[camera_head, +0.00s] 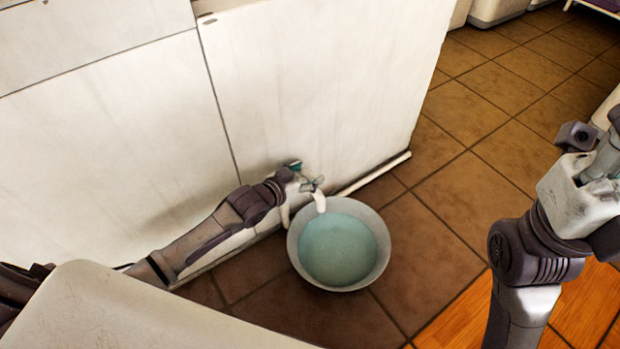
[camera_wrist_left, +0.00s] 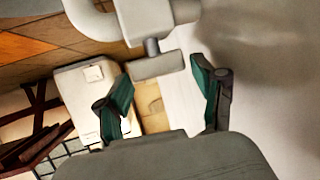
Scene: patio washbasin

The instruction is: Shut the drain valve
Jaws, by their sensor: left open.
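The drain valve (camera_head: 312,184) sticks out low on the white cabinet wall, and its pale curved spout (camera_head: 319,202) points down over the bowl. I cannot tell whether water runs from it. My left gripper (camera_head: 298,170) is at the valve, its fingers partly hidden by the wrist. In the left wrist view the valve body (camera_wrist_left: 150,18) is at the top, with a short stem and a grey crossbar handle (camera_wrist_left: 158,66). The handle lies at the mouth of my open left gripper (camera_wrist_left: 162,84), between the green-padded fingertips, with gaps on both sides. My right gripper is not clearly in view.
A grey bowl (camera_head: 382,252) of teal water stands on the floor tiles below the spout, close to the cabinet (camera_head: 320,80). A low white ledge (camera_head: 375,172) runs along the cabinet's foot. My right arm is at the right. Brown tiles (camera_head: 430,240) right of the bowl are clear.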

